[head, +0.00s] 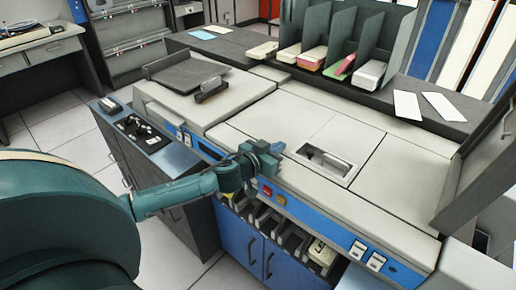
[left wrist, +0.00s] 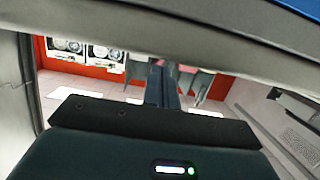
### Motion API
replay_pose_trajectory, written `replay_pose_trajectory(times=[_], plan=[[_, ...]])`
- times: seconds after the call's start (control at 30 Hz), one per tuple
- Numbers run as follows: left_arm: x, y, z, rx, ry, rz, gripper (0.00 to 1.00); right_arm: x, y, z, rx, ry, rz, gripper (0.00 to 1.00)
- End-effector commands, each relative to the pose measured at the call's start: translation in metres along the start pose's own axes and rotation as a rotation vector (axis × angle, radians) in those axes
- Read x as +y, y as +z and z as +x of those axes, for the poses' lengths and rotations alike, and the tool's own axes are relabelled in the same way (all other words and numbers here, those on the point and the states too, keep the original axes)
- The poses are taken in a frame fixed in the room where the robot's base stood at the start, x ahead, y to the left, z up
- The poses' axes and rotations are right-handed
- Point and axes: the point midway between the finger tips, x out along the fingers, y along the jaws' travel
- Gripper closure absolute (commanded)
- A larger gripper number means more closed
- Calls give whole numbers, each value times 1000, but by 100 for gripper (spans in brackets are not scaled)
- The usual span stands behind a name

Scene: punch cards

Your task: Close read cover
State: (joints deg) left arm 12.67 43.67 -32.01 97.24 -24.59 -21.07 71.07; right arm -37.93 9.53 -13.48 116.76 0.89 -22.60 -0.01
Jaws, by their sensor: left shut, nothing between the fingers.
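A tilted dark panel with a pale edge (head: 482,165) stands raised at the right end of the card machine. It looks like an open cover, but I cannot tell for sure that it is the read cover. The machine's pale top (head: 280,125) has a small recess (head: 325,161) with a metal part in it. My left gripper (head: 268,155) is shut and empty, over the machine's front edge, left of the recess and well apart from the raised panel. Its shut fingers also show in the left wrist view (left wrist: 160,80). My right gripper is not in view.
A dark shelf behind the machine holds card stacks (head: 370,75) between upright dividers, with loose white cards (head: 444,106) beside them. A black plate (head: 188,76) sits on the machine's left part. Buttons (head: 265,191) and card pockets (head: 290,243) line the front.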

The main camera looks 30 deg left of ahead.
Motion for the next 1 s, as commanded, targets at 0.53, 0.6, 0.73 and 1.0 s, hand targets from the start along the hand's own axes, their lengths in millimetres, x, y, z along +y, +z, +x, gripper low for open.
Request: replay_pose_trajectory(times=[0.53, 0.6, 0.73, 1.0], plan=[[-1, -19, -86, 14, 4, 2, 100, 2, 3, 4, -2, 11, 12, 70], [-2, -20, -92, 15, 3, 3, 100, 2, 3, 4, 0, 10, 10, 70], [-2, -21, -98, 17, 3, 4, 100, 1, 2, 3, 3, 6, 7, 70], [-2, -22, -99, 17, 3, 4, 100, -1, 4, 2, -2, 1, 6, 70]])
